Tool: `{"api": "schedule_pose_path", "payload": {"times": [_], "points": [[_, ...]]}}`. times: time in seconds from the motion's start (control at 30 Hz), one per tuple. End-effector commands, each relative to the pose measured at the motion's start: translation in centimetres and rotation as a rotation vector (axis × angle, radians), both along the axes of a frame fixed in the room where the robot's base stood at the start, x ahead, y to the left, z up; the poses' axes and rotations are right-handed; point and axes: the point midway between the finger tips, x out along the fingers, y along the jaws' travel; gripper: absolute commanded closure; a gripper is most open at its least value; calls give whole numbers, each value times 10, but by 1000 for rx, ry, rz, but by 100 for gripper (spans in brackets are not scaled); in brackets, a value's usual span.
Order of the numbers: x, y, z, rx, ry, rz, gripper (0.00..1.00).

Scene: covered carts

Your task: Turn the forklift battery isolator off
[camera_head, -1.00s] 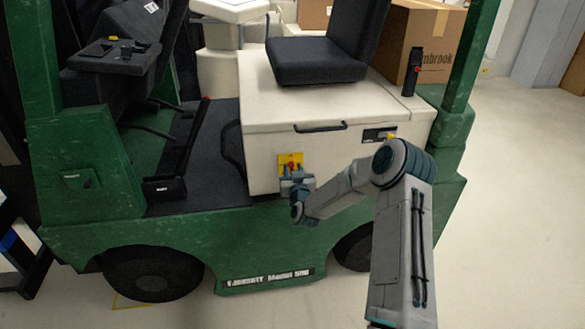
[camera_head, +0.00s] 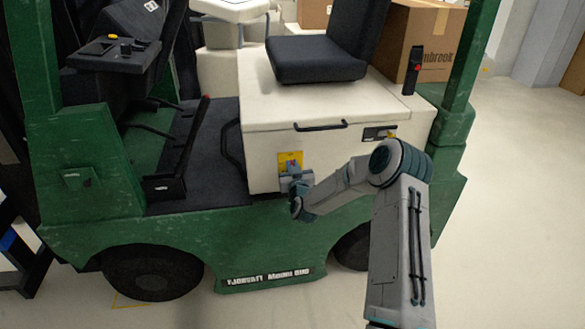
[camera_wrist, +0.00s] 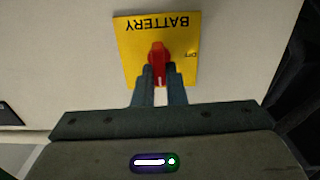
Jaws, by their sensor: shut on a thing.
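The battery isolator is a red rotary handle (camera_wrist: 158,60) on a yellow plate (camera_wrist: 130,45) marked "BATTERY" and "OFF". In the wrist view the plate appears upside down, and the handle's long side runs up and down the picture. My gripper (camera_wrist: 160,72) is shut on the red handle, with one finger on each side of its lower part. In the head view the yellow plate (camera_head: 285,158) is on the white side panel of the green forklift (camera_head: 190,225). My gripper (camera_head: 293,175) is in front of it and hides most of the handle.
A black seat (camera_head: 315,58) sits on the white battery cover (camera_head: 270,110), which has a black grab handle (camera_head: 320,126). A cardboard box (camera_head: 430,50) stands behind. Open floor (camera_head: 520,200) lies to the right.

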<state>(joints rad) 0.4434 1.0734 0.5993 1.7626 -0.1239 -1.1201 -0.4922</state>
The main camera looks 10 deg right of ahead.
Motion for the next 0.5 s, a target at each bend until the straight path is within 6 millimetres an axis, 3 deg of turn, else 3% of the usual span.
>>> {"api": "schedule_pose_path", "payload": {"times": [0.5], "points": [[0, 7, -6, -364, -6, 2, 100]]}}
